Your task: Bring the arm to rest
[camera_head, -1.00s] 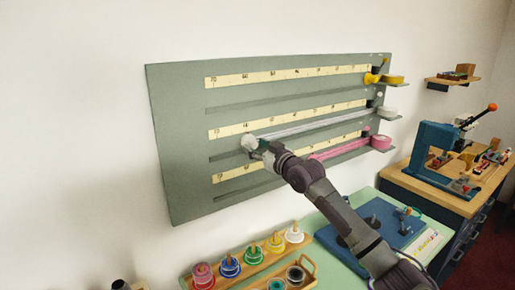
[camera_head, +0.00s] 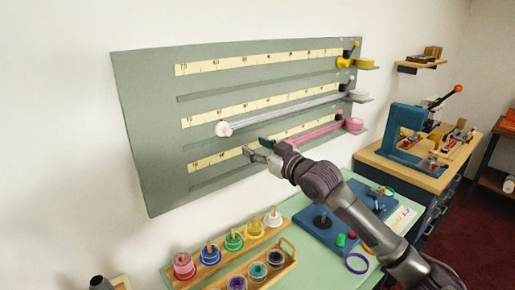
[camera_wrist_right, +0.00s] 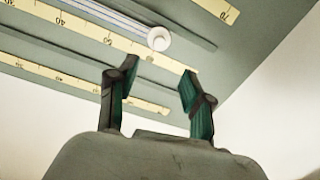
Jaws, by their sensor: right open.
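My right gripper (camera_head: 257,148) is open and empty in front of the green wall board (camera_head: 150,130). Its two fingers stand apart in the right wrist view (camera_wrist_right: 159,72). The white knob (camera_head: 223,129) sits at the left end of the white ribbon (camera_head: 285,111), which is drawn out along the middle scale. The gripper is below and right of this knob, apart from it. In the wrist view the knob (camera_wrist_right: 159,38) shows beyond the fingertips. My left gripper is not in view.
A wooden rack (camera_head: 283,270) of coloured spools stands on the light green counter below. A blue plate (camera_head: 318,228) lies on the counter under my right arm. A blue press (camera_head: 403,132) stands on the right bench. A pink ribbon (camera_head: 315,133) runs along the lowest scale.

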